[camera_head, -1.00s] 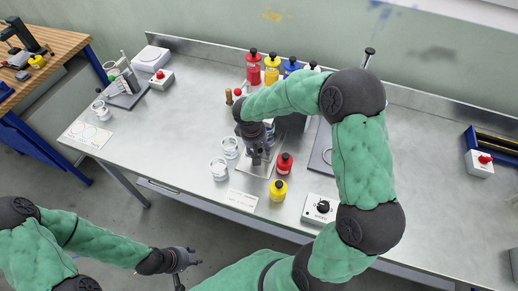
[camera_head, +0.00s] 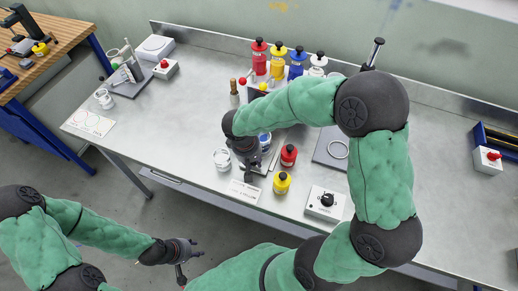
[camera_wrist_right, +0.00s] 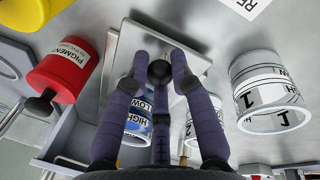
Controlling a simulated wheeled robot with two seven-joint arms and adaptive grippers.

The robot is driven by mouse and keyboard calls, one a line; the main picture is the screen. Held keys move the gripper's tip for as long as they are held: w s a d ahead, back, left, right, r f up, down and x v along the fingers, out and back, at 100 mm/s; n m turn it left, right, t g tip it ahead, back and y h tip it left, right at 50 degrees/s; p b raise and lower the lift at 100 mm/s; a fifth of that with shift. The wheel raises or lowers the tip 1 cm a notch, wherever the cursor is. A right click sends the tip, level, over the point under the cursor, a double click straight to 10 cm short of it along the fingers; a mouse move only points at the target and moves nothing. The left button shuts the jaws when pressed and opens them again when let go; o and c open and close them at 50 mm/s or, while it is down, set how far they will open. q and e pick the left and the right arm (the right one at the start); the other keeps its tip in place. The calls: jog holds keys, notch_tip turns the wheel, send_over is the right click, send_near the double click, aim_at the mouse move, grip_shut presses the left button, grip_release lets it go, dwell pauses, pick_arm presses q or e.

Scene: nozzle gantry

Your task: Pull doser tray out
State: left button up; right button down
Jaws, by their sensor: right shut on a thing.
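The doser (camera_head: 256,92) is a pale stand carrying red, yellow, blue and white bottles. My right gripper (camera_head: 251,175) is in front of it, low over the bench. In the right wrist view its fingers (camera_wrist_right: 160,75) are shut around a small black knob (camera_wrist_right: 159,71) at the doser tray (camera_wrist_right: 128,45), a flat grey metal plate. The tray also shows partly beside my gripper in the head view (camera_head: 268,162). A cup with a blue label (camera_wrist_right: 138,118) is behind the fingers, partly hidden. My left gripper (camera_head: 188,258) is open and empty, off the bench's front edge.
A red pigment bottle (camera_head: 288,156) and a yellow bottle (camera_head: 281,183) stand right of the tray. A white marked cup (camera_head: 221,159) stands to the left. A label card (camera_head: 243,193) lies in front; a control box (camera_head: 324,203) is at right.

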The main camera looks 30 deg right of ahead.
jog(key=shift+s+a, duration=0.45)
jog(key=c, duration=1.1)
grip_release()
jog(key=shift+o, duration=0.2)
notch_tip(320, 180, up, 12)
jog(key=a, duration=0.2)
jog(key=shift+s+a+f, duration=0.1)
